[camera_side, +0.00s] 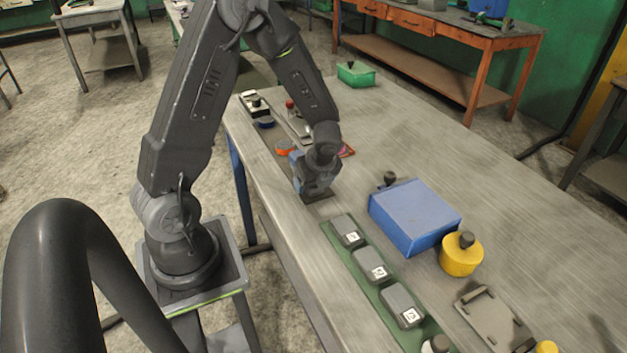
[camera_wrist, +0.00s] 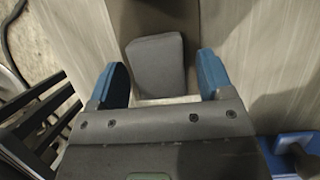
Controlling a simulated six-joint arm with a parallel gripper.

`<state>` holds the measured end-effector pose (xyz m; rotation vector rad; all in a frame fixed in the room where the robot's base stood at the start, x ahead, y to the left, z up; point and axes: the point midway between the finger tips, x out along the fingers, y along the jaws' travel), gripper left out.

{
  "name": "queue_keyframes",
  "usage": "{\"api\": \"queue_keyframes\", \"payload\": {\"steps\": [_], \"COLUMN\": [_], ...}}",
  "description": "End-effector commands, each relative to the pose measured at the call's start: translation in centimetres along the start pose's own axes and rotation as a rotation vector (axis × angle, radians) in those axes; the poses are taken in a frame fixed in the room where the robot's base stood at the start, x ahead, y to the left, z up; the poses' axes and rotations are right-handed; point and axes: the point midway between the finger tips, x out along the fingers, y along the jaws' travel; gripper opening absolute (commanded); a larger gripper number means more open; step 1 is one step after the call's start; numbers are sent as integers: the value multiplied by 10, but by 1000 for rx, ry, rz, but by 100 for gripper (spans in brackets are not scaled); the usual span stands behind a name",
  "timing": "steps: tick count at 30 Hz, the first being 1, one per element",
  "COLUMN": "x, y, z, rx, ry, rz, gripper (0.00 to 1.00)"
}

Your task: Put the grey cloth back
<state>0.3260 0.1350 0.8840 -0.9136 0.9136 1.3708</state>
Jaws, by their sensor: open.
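A plain grey block-like piece with rounded edges (camera_wrist: 156,62), which looks like the folded grey cloth, lies between and beyond my fingertips in the wrist view. My gripper (camera_wrist: 163,78) is open, with one blue fingertip on each side of it and gaps showing at both sides. In the side view my gripper (camera_side: 312,184) points down low over the table, above a small dark pad (camera_side: 318,197). The gripper hides the grey piece there. I cannot tell how far above it the fingertips are.
Right of my gripper stand a blue box (camera_side: 414,214) and a yellow tub (camera_side: 461,255). A green strip (camera_side: 366,282) holds three labelled grey blocks. Behind my gripper are an orange ring (camera_side: 284,147) and a long tray with small items.

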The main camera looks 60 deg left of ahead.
Motion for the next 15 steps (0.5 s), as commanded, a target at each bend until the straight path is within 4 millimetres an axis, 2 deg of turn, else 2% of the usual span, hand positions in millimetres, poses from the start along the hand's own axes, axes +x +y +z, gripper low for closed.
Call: {"api": "queue_keyframes", "payload": {"steps": [5, 8, 15], "x": [-3, -14, -62], "y": [0, -1, -1], "z": [1, 2, 2], "rx": [-1, -1, -1], "ry": [0, -2, -2], "rz": [-1, -4, -7], "gripper": [74, 74, 74]}}
